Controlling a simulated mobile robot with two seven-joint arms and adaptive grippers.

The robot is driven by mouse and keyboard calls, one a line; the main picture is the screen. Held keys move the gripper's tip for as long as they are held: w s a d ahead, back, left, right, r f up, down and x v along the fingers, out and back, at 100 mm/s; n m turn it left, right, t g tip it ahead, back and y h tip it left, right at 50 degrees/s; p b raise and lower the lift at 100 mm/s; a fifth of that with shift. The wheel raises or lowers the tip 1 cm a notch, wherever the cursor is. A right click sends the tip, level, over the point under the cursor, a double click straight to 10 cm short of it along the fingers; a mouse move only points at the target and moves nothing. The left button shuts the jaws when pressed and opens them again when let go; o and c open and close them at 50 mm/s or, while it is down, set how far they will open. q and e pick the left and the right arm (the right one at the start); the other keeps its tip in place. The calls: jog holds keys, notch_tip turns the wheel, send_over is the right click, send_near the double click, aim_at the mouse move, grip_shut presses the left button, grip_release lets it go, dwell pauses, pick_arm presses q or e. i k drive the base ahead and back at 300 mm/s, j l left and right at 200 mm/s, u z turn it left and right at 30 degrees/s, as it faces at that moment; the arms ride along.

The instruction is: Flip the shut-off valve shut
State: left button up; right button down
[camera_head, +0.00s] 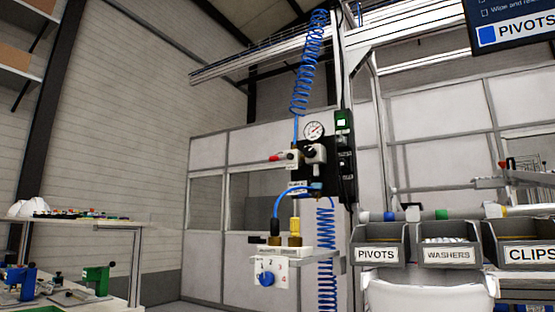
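The shut-off valve (293,158) is a small light-coloured body with a red handle (279,157) pointing left. It sits on the left side of a black panel (327,172) on a post, near the middle of the head view. A round pressure gauge (314,131) is just above it and to the right. A blue coiled air hose (304,75) comes down from above to the valve area. The handle is small, so its exact angle is hard to read. Neither of my grippers is in view.
Below the panel, a bracket carries a white block with a blue knob (267,279) and brass and black fittings. Labelled bins, including PIVOTS (377,256) and WASHERS (448,255), stand at right. A workbench (85,221) is at left. The space left of the valve looks clear.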

aim_at(290, 156)
jog(key=j, duration=0.6)
jog(key=j+z, duration=0.15)
jog(key=j, duration=0.45)
jog(key=j+z, duration=0.15)
jog(key=j, duration=0.4)
jog(key=k+j+z, duration=0.1)
jog(key=j, duration=0.5)
jog(key=i+j+z, duration=0.1)
jog(key=j, duration=0.25)
jog(key=i+j+z, duration=0.25)
jog(key=j, duration=0.45)
jog(key=i+j+z, duration=0.15)
jog(key=i+j, duration=0.2)
jog(key=i, duration=0.25)
jog(key=i+j+z, duration=0.15)
jog(key=i+j, duration=0.25)
jog(key=i, duration=0.15)
jog(key=l, duration=0.2)
jog(key=i, duration=0.05)
